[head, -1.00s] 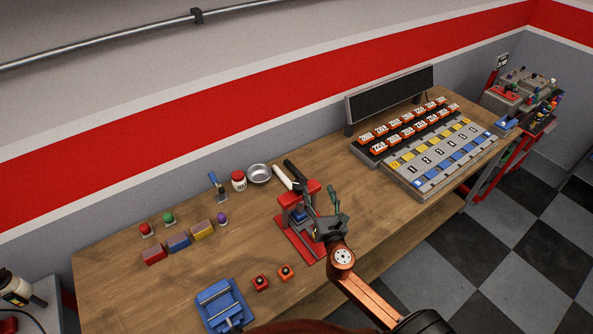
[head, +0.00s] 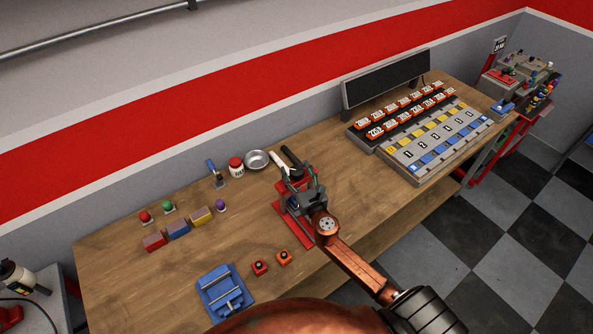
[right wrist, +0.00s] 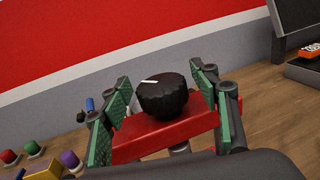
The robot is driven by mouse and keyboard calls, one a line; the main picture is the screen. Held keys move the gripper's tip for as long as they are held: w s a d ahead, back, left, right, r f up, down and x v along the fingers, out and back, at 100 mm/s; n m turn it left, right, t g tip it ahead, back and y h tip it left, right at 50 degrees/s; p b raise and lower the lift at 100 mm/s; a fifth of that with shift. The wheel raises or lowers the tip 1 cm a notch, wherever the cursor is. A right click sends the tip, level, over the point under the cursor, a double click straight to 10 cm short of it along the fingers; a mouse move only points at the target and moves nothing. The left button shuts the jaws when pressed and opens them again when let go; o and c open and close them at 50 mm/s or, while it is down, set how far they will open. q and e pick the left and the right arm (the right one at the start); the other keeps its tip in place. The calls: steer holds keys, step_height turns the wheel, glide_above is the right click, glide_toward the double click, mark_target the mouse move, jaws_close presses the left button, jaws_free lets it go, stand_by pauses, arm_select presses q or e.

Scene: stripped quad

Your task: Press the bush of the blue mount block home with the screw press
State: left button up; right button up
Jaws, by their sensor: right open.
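The screw press stands on the bench with its red base (head: 289,228) showing; my right gripper hides most of its upper part in the head view. In the right wrist view its black fluted knob (right wrist: 162,97), with a white mark on top, sits above the red crosshead (right wrist: 165,136). My right gripper (head: 301,179) is open over the press. Its green-padded fingers (right wrist: 165,102) stand on either side of the knob, apart from it. The block in the press and its bush are hidden now. My left gripper is not in view.
A red block (head: 154,241), a blue block (head: 178,230) and a yellow block (head: 201,216) lie to the left. A blue vise (head: 225,293) and two small red and orange buttons (head: 260,268) are in front.

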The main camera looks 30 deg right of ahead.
steer(key=shift+c, duration=0.5)
steer(key=c, duration=1.1)
steer(key=shift+r+m+h+p, duration=0.1)
steer(key=shift+m+h+p, duration=0.5)
steer(key=shift+h+p, duration=0.25)
steer(key=shift+m+g+h, duration=0.5)
steer(key=shift+h, duration=0.25)
steer(key=o, duration=1.2)
steer(key=shift+s, duration=0.1)
steer(key=v, duration=1.2)
